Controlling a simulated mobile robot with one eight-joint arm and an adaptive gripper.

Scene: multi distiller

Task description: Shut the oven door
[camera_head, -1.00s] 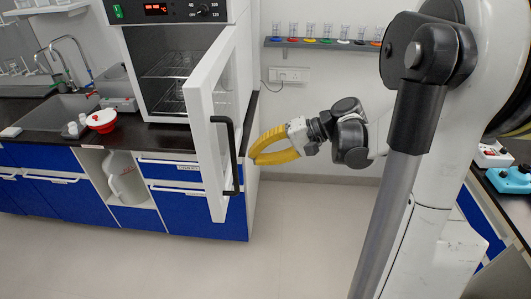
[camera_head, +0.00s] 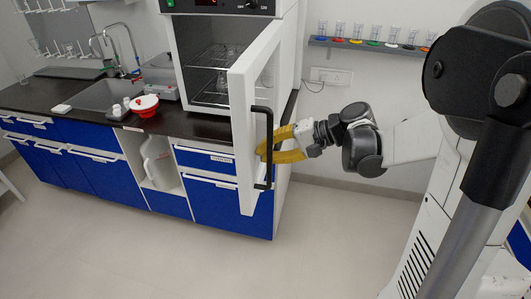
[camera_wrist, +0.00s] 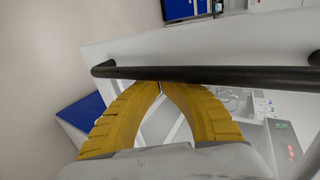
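The oven door (camera_head: 243,135) stands wide open, swung out toward the camera, with its black bar handle (camera_head: 268,150) on its right-hand outer face. The oven (camera_head: 190,60) shows wire racks inside. My gripper (camera_head: 262,152) has yellow fingers and is at the door's outer side, by the handle. In the wrist view the handle (camera_wrist: 215,74) crosses in front of the fingertips. The fingers (camera_wrist: 160,88) come together at their tips, and the bar is not clasped between them. Whether the tips touch the door cannot be told.
The oven sits on a counter with blue drawers (camera_head: 230,200). A sink (camera_head: 110,95) and a red-and-white bowl (camera_head: 145,106) are to the left. A wall shelf (camera_head: 365,45) holds several glasses at the right. The floor (camera_head: 130,250) in front is clear.

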